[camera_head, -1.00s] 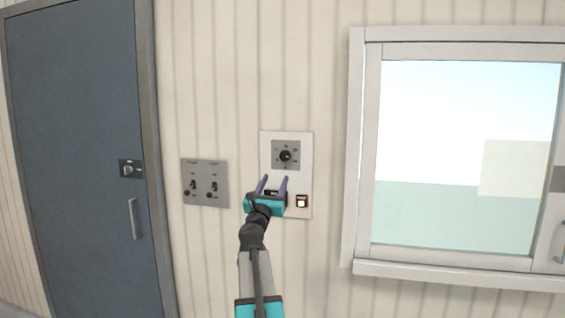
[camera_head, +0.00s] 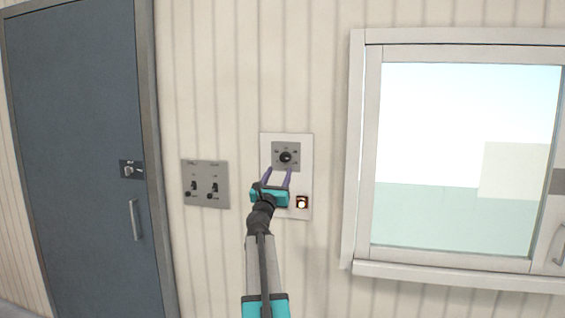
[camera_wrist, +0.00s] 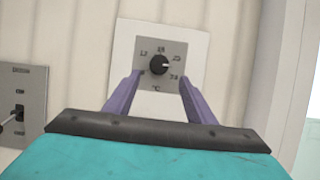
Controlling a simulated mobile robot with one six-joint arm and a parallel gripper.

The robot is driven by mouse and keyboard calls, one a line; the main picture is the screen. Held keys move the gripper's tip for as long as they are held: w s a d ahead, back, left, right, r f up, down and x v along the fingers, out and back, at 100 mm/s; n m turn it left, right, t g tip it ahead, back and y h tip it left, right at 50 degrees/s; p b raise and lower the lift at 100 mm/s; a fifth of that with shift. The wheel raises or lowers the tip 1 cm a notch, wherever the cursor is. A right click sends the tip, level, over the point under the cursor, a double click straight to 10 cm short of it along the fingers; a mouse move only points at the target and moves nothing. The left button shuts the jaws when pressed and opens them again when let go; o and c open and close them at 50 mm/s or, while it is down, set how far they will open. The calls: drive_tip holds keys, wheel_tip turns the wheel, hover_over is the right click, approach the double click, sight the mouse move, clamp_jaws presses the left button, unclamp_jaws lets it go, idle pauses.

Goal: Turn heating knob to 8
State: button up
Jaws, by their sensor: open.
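The heating knob (camera_head: 286,157) is a round black dial on a grey square plate, high on a white wall panel (camera_head: 267,143). In the wrist view the knob (camera_wrist: 159,65) sits at the upper middle, with numbers and a °C mark around it; its light pointer mark points to the right. My gripper (camera_head: 280,172) is open, its two purple fingers apart and empty, just below the knob in the head view. In the wrist view the fingers (camera_wrist: 158,88) stand left and right of the knob's lower side. I cannot tell whether they touch the panel.
A lit switch (camera_head: 302,202) is low on the white panel. A grey plate with two switches (camera_head: 205,184) is to the left, beside a blue-grey door (camera_head: 75,150). A window with a protruding frame (camera_head: 358,150) is to the right.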

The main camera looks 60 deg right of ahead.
sight(285, 159)
drive_tip(key=shift+p+x, duration=1.05)
drive_tip(key=shift+x, duration=2.85)
drive_tip(key=c, duration=1)
drive_tip(key=shift+w+a, duration=0.15)
drive_tip(key=shift+a, duration=0.25)
drive_tip(key=shift+c, duration=0.2)
drive_tip(key=shift+d, duration=0.3)
